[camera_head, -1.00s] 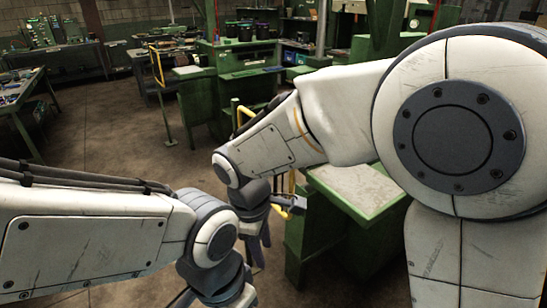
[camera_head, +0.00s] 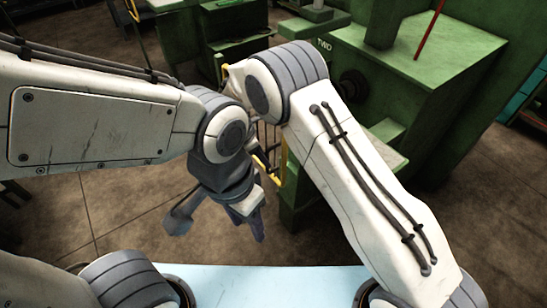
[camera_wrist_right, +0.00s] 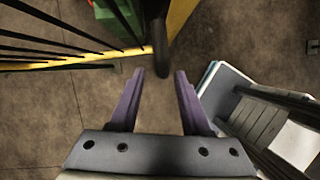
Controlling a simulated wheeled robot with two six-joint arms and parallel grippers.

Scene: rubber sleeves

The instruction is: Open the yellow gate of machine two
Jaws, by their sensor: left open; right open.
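The green machine two (camera_head: 410,75) stands at the upper right and bears the label TWO. The yellow gate (camera_head: 283,165) with dark bars is at its left side, partly hidden behind my arms. In the right wrist view the gate's yellow rail (camera_wrist_right: 100,59) runs across the upper left, beside a dark rounded handle or post (camera_wrist_right: 160,45). My right gripper (camera_wrist_right: 160,73) is open, and the dark piece's end appears between its fingertips; I cannot tell the depth or contact. It is mostly hidden in the head view. My left gripper (camera_head: 217,228) is open and empty, lower and in front.
A light blue surface (camera_head: 260,280) lies at the bottom of the head view. Bare concrete floor (camera_head: 110,220) is free at the left and around the machine's right. Another green bench (camera_head: 235,30) stands behind. My two arms overlap closely in the head view.

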